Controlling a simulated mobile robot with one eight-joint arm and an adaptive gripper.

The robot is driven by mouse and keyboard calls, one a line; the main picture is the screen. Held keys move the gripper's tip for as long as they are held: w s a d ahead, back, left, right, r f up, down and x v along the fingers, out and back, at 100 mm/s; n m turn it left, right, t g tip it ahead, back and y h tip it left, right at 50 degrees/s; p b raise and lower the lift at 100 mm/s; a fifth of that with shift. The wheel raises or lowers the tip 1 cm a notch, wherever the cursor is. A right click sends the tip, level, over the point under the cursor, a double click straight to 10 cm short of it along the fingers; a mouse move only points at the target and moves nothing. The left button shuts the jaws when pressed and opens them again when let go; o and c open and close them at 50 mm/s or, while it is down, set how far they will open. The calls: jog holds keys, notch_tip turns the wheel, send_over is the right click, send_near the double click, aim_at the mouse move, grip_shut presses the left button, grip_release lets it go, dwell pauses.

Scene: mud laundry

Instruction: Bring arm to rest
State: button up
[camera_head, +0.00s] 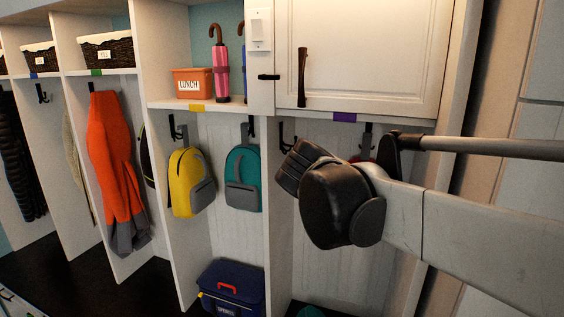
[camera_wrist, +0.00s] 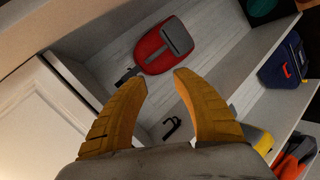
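My gripper (camera_wrist: 160,85) shows in the wrist view with its two yellow fingers spread apart and nothing between them. In the head view my arm reaches in from the right, and its dark wrist is in front of the right-hand cubby below the white cabinet door (camera_head: 360,55). The fingers are hidden in the head view. A red backpack (camera_wrist: 160,50) with a grey pocket hangs beyond the fingertips, apart from them. In the head view it is almost wholly hidden behind my arm.
A yellow backpack (camera_head: 186,182) and a teal backpack (camera_head: 242,180) hang in the middle cubby. An orange lunch bin (camera_head: 192,83) and a pink umbrella (camera_head: 221,72) are on the shelf above. An orange jacket (camera_head: 115,165) hangs further left.

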jog(key=s+d+f+m+g+y+b, duration=0.1)
jog(key=s+f+b, duration=0.4)
jog(key=f, duration=0.8)
jog(key=s+d+f+m+g+y+b, duration=0.1)
jog(key=s+f+b, duration=0.5)
jog(key=s+f, duration=0.6)
jog(key=s+d+f+m+g+y+b, duration=0.1)
jog(key=s+d+f+m+y+b, duration=0.2)
jog(key=f, duration=1)
jog(key=s+m+b, duration=0.2)
jog(key=s+b, duration=0.1)
jog(key=s, duration=0.2)
jog(key=shift+s+f+m+g+y, duration=0.3)
jog(key=shift+s+f+m+y, duration=0.1)
jog(key=shift+d, duration=0.1)
